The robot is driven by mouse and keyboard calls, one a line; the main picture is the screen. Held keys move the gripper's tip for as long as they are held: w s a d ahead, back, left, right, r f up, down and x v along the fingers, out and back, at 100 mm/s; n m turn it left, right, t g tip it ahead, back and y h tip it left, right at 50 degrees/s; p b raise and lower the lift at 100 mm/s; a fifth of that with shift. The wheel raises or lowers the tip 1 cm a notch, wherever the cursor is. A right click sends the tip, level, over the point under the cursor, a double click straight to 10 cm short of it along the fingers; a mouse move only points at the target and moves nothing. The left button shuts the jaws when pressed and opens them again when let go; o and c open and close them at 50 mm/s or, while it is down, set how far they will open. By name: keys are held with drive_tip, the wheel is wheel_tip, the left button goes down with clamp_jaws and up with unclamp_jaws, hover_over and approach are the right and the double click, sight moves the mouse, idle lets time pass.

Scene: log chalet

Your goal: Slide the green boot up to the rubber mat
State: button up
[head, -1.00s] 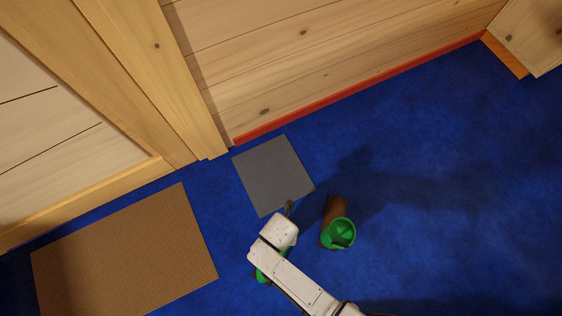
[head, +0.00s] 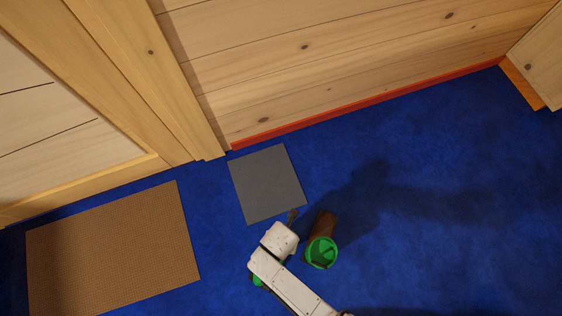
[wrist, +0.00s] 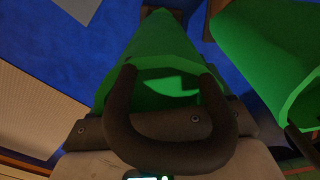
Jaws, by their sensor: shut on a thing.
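A green boot (wrist: 150,45) fills the middle of the wrist view, with a dark loop at its near end. My gripper (wrist: 165,125) is shut on it, the dark jaw parts on either side. In the head view my white gripper (head: 279,240) covers most of this boot; a green bit (head: 258,281) shows at its lower left and a small brownish tip beyond it, close to the mat's lower edge. Whether they touch, I cannot tell. The grey square rubber mat (head: 265,183) lies flat near the wall; a grey corner shows in the wrist view (wrist: 78,8).
A second green boot with a brown foot (head: 322,252) stands just right of my gripper; it also shows at the wrist view's right (wrist: 270,55). A large brown doormat (head: 110,250) lies at the left. Wooden walls (head: 330,60) border the blue floor, which is clear at the right.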

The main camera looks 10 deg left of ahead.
drive_tip(key=shift+d, duration=0.1)
drive_tip(key=o, duration=1.4)
drive_tip(key=shift+r, duration=0.1)
wheel_tip(320, 180, up, 11)
drive_tip(key=p, duration=0.6)
drive_tip(key=shift+f, duration=0.2)
